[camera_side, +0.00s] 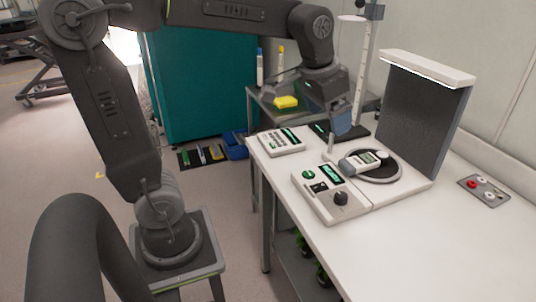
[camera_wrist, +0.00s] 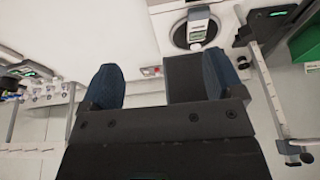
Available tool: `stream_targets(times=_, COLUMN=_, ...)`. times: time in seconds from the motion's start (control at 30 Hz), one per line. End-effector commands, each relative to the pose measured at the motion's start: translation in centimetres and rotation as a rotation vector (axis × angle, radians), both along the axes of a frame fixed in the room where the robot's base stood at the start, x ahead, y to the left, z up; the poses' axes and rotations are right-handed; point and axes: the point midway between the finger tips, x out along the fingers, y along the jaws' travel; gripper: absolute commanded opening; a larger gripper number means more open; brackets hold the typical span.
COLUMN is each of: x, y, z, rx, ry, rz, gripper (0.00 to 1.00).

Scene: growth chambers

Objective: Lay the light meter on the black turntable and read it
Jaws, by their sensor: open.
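In the wrist view the meter (camera_wrist: 198,27) also shows on the turntable (camera_wrist: 181,40), display facing up, text too small to read. My gripper (camera_side: 340,122) has blue fingers and is behind and left of the meter, apart from it. In the wrist view my gripper (camera_wrist: 161,82) is open with nothing held between the fingers.
A dark upright panel (camera_side: 416,115) with a white top stands behind the turntable. A control box (camera_side: 328,197) with a knob is in front. A white keypad device (camera_side: 281,141) is at left. A red-button plate (camera_side: 484,190) is at right. The front right bench is clear.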

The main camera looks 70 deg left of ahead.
Motion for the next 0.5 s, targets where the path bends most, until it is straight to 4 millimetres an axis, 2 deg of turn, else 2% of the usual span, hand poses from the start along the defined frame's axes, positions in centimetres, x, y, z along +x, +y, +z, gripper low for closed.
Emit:
stream_targets(times=0.03, x=-2.5, y=-0.7, z=0.0, rx=-0.001, ry=-0.032, rz=-0.003, gripper=0.87)
stream_targets(times=0.2, x=-8.8, y=-2.1, z=-1.7, rx=-0.011, ry=-0.116, rz=-0.006, gripper=0.87)
stream_targets(times=0.33, x=-11.9, y=-2.7, z=-3.4, rx=-0.02, ry=-0.16, rz=-0.006, gripper=0.87)
stream_targets(times=0.5, x=-13.6, y=-3.0, z=-4.6, rx=-0.026, ry=-0.186, rz=-0.007, gripper=0.87)
